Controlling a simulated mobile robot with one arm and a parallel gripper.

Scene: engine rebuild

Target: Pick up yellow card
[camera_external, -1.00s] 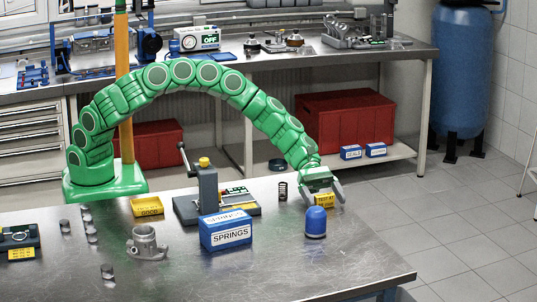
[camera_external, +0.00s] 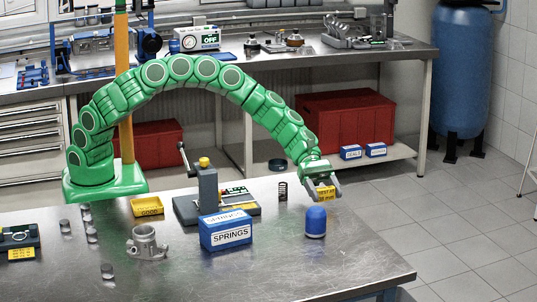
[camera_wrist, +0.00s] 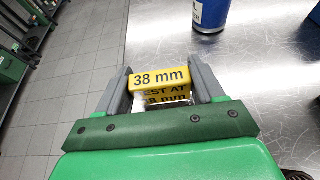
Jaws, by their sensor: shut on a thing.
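The yellow card (camera_external: 325,191) is between the two grey fingers of my gripper (camera_external: 323,193), at the right end of the table in the external view. In the wrist view my gripper (camera_wrist: 164,90) is shut on the yellow card (camera_wrist: 160,77), with a finger on each side. The card shows "38 mm" on one face and partly hidden lettering on the face below it. It appears to be held above the metal table (camera_external: 345,255), near its far right edge.
A blue-topped cylinder (camera_external: 316,222) stands just below my gripper in the picture. A dark spring (camera_external: 283,192) stands to its left. The blue SPRINGS box (camera_external: 226,232), a grey press-like tool (camera_external: 208,187) and a yellow tray (camera_external: 146,207) are further left. The table's front right is clear.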

